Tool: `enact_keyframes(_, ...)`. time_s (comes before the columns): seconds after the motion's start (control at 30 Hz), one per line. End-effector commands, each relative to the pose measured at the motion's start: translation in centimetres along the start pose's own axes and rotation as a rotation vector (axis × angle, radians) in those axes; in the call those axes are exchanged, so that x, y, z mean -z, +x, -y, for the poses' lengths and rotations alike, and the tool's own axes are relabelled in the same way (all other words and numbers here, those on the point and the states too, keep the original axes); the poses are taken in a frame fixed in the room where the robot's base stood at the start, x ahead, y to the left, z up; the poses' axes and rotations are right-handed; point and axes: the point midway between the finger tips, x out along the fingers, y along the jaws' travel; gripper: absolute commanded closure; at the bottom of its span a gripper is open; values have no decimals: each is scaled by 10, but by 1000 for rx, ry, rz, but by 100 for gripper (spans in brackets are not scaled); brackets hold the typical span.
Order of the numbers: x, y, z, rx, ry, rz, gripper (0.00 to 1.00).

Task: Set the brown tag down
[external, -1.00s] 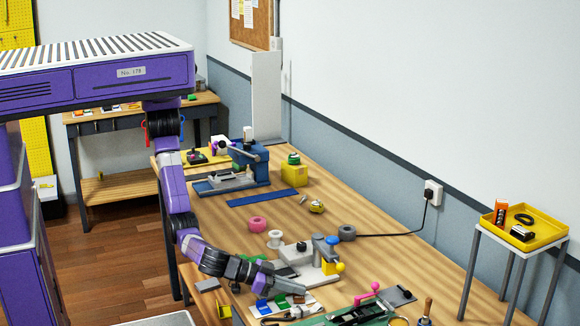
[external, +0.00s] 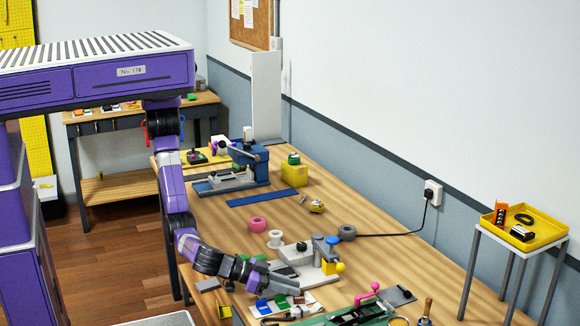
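My gripper (external: 272,285) is low over the near left part of the workbench, at the back edge of a row of small coloured tags. A brown patch that looks like the brown tag (external: 298,300) is in that row, just right of a green tag (external: 282,302) and a blue tag (external: 262,307). The gripper is left of the brown patch and seems apart from it. The fingers are too small and dark to show whether they are open or shut. Whether the tag lies flat is also unclear.
A green tool with a pink handle (external: 366,298) lies to the right. Bare wood (external: 390,265) is free at the right.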

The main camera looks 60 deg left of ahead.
Motion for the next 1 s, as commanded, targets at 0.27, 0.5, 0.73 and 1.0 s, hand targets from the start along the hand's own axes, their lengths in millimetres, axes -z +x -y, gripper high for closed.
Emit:
enact_keyframes(0.27,-1,-46,0,-2,1,0,76)
enact_keyframes(0.5,-1,-60,0,0,0,1,86)
enact_keyframes(0.73,-1,-60,0,0,0,1,86)
enact_keyframes(1.0,4,-66,-1,-4,3,2,86)
